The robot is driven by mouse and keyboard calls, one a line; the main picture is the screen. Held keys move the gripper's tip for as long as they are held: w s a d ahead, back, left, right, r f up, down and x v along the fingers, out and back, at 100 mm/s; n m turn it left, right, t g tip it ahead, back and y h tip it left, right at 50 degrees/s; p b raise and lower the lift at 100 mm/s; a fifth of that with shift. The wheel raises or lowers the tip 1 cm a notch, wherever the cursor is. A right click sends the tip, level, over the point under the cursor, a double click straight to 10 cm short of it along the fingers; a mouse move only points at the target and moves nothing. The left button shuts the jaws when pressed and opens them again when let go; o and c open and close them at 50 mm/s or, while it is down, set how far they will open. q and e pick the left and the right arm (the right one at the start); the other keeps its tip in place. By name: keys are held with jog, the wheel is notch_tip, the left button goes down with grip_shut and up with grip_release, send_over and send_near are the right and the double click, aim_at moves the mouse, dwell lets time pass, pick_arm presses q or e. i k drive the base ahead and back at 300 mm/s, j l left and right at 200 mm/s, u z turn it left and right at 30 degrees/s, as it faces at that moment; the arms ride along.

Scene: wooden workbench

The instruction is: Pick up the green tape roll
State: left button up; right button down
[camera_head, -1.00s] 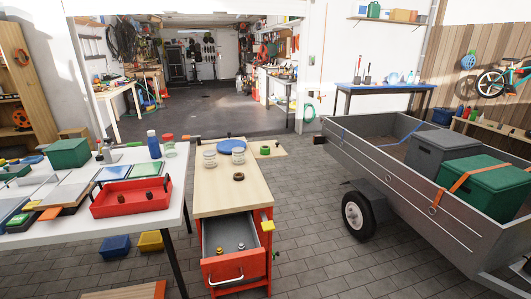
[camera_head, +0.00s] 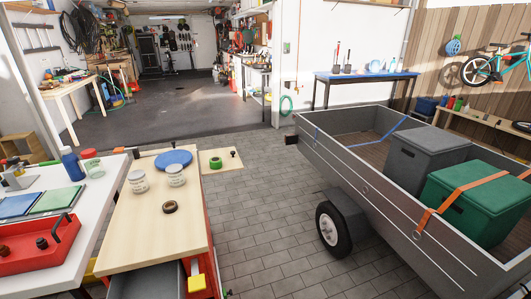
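A green tape roll (camera_head: 210,159) lies on a small pale wooden board (camera_head: 222,166) that juts out to the right behind the wooden workbench (camera_head: 150,235). A brown tape roll (camera_head: 170,207) lies on the workbench top, nearer to me. Neither of my grippers shows in the head view.
A white table (camera_head: 75,240) with a red tray (camera_head: 40,250) is at the left. A grey trailer (camera_head: 400,215) fills the right side. Paved floor (camera_head: 260,210) between workbench and trailer is clear.

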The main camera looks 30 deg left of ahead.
aim_at(216, 163)
jog(key=i+u, duration=0.1)
jog(key=i, duration=0.35)
jog(key=i+l+u, duration=0.15)
jog(key=i, duration=0.25)
jog(key=i+l+u, duration=0.1)
jog(key=i, duration=0.35)
